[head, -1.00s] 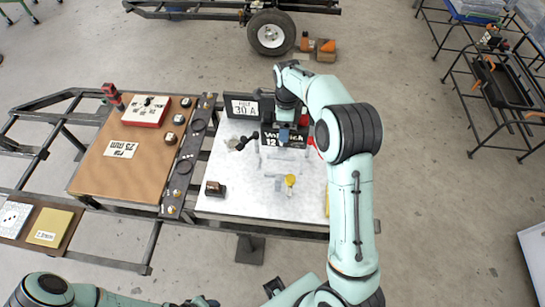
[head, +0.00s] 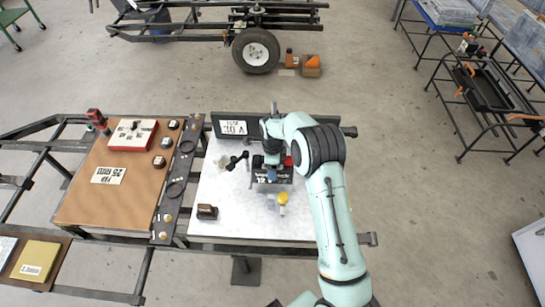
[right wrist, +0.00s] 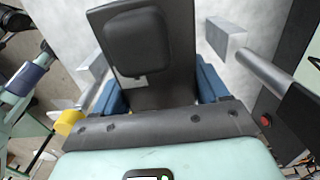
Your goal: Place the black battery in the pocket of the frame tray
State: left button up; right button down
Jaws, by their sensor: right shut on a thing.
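The black battery (head: 272,188), with a white-lettered label on its side, is over the white frame tray (head: 222,212), just behind a yellow knob (head: 282,197). My right gripper (head: 271,174) is shut on it from above. In the right wrist view the blue fingers stand on either side of a dark body, the battery (right wrist: 178,45). Pale upright blocks (right wrist: 226,38) stand beside it. The pocket floor is hidden under the battery and gripper, so I cannot tell if the battery is seated. My left gripper is out of view.
A small brown block (head: 207,212) is on the tray's front left. A dark clamp (head: 238,160) and a "30 A" sign (head: 234,128) are at the back. A red cap (head: 288,161) is close behind the battery. A brown board (head: 85,205) with parts lies left.

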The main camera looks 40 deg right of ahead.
jog(key=shift+w+f, duration=0.15)
jog(key=shift+f, duration=1.3)
jog(key=shift+w+f, duration=0.1)
jog(key=shift+f, duration=1.3)
grip_release()
jog(key=shift+s+f, duration=0.2)
jog(key=shift+f, duration=0.05)
notch_tip(320, 180, up, 12)
jog(key=shift+r, duration=0.1)
jog(key=shift+a, duration=0.1)
